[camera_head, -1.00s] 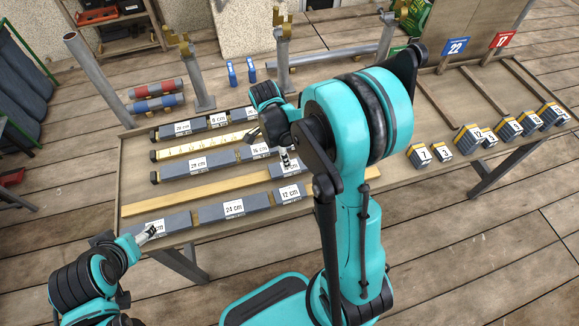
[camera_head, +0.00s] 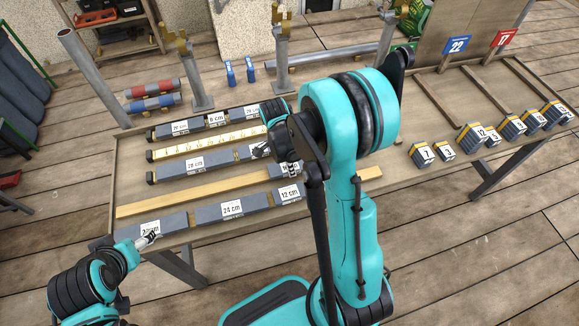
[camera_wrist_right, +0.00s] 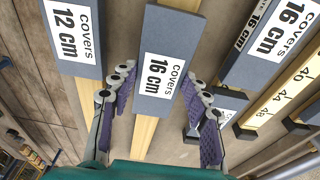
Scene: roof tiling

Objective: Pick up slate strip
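Dark grey slate strips lie in rows on the workbench. In the right wrist view one labelled "covers 16 cm" (camera_wrist_right: 167,60) lies on a yellow batten, between the fingers of my right gripper (camera_wrist_right: 158,95). The fingers are spread, one on each side, with gaps visible. In the head view the right gripper (camera_head: 277,150) is partly hidden by its own arm. Another 16 cm strip (camera_wrist_right: 268,45) and a 12 cm strip (camera_wrist_right: 75,35) lie on either side. My left gripper (camera_head: 149,239) is at the bench's front left, by a front-row strip (camera_head: 172,224); its fingers are too small to judge.
The 24 cm strip (camera_head: 232,210) lies in the front row. A marked yellow ruler (camera_head: 205,142) lies farther back. Numbered blocks (camera_head: 421,155) stand on the bench's right part. Metal posts (camera_head: 197,85) and a pipe (camera_head: 335,56) are behind.

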